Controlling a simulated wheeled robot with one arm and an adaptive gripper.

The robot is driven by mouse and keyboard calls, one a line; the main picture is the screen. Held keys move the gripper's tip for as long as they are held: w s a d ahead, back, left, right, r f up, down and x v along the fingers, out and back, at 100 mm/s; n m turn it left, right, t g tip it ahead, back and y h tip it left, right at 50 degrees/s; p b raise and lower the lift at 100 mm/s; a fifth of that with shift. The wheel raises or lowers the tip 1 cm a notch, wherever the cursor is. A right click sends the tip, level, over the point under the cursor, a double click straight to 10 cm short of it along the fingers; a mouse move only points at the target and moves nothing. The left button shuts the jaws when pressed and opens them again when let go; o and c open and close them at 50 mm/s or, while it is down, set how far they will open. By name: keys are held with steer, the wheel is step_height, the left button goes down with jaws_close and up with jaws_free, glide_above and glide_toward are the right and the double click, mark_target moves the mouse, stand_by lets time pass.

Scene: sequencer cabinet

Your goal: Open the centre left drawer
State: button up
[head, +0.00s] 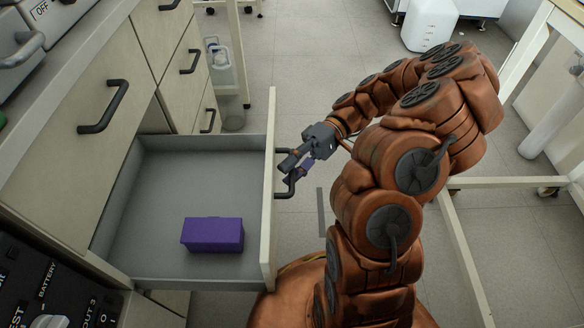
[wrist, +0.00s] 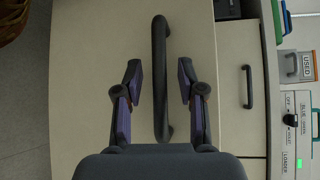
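A drawer (head: 268,200) below the worktop at left stands pulled well out, its grey inside showing. A purple box (head: 212,234) lies in it. The drawer's dark bar handle (head: 287,185) is on its outer front face. My gripper (head: 290,163) is at this handle, partly covering it. In the wrist view, the handle (wrist: 160,75) runs between the two fingers of my gripper (wrist: 159,85), with a gap on each side. The fingers are open and do not appear to touch the bar.
A closed drawer (head: 75,150) with a dark handle is above the open one. More closed drawers (head: 185,70) stand farther back. A white-framed table (head: 465,240) is at right. Grey floor (head: 300,90) is clear behind my arm.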

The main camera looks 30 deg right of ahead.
steer(key=o, duration=0.7)
step_height(320, 180, up, 11)
steer(key=shift+s+f+p, duration=0.1)
steer(key=shift+f+p, duration=0.05)
steer(key=shift+p, duration=0.15)
steer(key=shift+c, duration=0.2)
steer(key=shift+s+r, duration=0.1)
steer(key=shift+r, duration=0.15)
steer(key=c, duration=0.4)
steer(key=shift+f, duration=0.1)
steer(key=shift+c, duration=1.3)
steer(key=shift+f, duration=0.4)
steer(key=s+a+r+h+p, duration=0.4)
steer(key=r+p, duration=0.5)
steer(key=s+a+r+h+p, duration=0.4)
steer(key=s+r+h+p, duration=0.1)
steer(key=r+p, duration=0.4)
steer(key=s+d+r+m+t+h+p, duration=0.1)
steer(key=s+d+r+h+p, duration=0.2)
steer(key=r+p, duration=0.3)
steer(key=s+d+r+m+t+h+p, duration=0.1)
steer(key=s+d+r+t+h+p, duration=0.1)
steer(key=r+p, duration=0.4)
steer(key=s+d+h+p, duration=0.1)
steer(key=p, duration=0.4)
steer(key=shift+s+r+t+h, duration=0.15)
steer(key=shift+r+t+h, duration=0.05)
steer(key=shift+t+h, duration=0.1)
